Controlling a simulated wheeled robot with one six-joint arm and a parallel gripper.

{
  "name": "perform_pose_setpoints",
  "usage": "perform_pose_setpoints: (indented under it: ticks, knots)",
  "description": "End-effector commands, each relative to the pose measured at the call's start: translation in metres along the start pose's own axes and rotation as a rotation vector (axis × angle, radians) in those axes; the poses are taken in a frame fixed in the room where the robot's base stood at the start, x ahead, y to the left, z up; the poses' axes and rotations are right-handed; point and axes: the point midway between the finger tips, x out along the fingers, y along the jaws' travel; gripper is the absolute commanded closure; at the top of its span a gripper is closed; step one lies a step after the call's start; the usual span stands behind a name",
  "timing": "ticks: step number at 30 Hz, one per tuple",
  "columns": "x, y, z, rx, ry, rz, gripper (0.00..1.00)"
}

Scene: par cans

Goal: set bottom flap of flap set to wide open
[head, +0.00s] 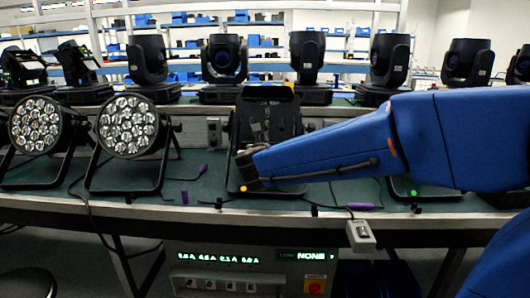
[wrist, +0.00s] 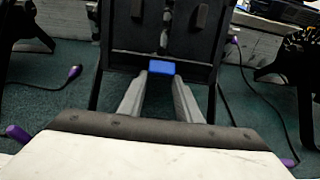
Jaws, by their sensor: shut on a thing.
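The flap set (head: 268,93) is the dark assembly on the middle lamp, behind my arm in the head view. In the wrist view, its dark face (wrist: 185,40) fills the top centre. A blue tab (wrist: 161,67) shows at the lower part of that face, on what looks like the bottom flap (wrist: 200,73). My gripper (wrist: 162,77) has its two grey fingers closed in on the blue tab. In the head view, my gripper (head: 245,167) is at the lower left of the lamp. The flap's exact angle cannot be told.
Two par cans (head: 127,126) (head: 37,125) with bare lenses stand to the left on the green bench (head: 190,170). Moving heads (head: 225,60) line the back. Cables with purple connectors (wrist: 74,71) lie beside the lamp. A power panel (head: 250,270) is below the bench.

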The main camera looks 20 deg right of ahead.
Motion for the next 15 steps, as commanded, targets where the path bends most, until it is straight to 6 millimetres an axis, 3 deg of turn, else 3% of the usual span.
perform_pose_setpoints:
  ticks: [15]
  knots:
    - [0.004,0.000,-0.018,0.000,-0.199,0.000,0.91]
